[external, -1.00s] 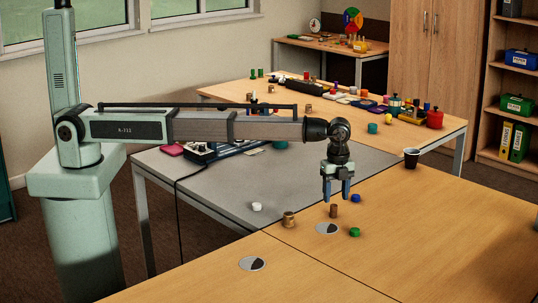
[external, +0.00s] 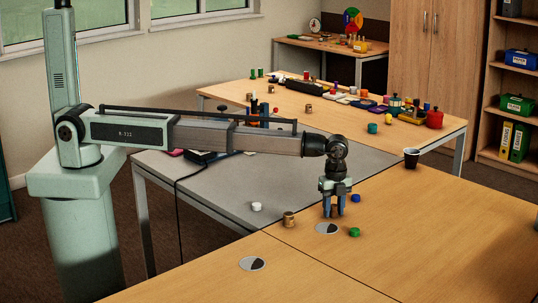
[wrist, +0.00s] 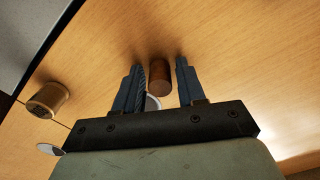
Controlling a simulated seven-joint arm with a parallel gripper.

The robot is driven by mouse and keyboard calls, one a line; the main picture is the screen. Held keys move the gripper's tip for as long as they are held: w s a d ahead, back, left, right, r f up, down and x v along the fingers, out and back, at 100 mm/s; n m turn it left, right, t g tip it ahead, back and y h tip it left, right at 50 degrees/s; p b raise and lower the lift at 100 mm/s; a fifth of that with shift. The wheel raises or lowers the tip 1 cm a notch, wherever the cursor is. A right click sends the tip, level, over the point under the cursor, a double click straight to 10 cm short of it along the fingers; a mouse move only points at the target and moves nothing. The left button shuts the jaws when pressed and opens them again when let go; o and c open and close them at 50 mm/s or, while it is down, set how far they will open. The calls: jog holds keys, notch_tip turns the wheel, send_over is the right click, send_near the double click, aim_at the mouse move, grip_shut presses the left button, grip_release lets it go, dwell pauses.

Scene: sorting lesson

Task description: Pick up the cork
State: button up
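A small brown cylinder, which looks like the cork (external: 334,211), stands on the wooden table, mostly hidden by my fingers in the external view. In the wrist view the cork (wrist: 160,76) is between my two fingers, with a gap on each side. My gripper (external: 333,213) points down over it, fingers on either side and low near the table. My gripper also shows in the wrist view (wrist: 159,66), open and holding nothing.
A tan-brown cylindrical piece (external: 289,219) stands to the left. A green cap (external: 354,232), a blue cap (external: 356,198) and a white cap (external: 257,206) lie around. A grey disc (external: 327,228) lies just in front.

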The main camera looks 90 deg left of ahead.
grip_shut()
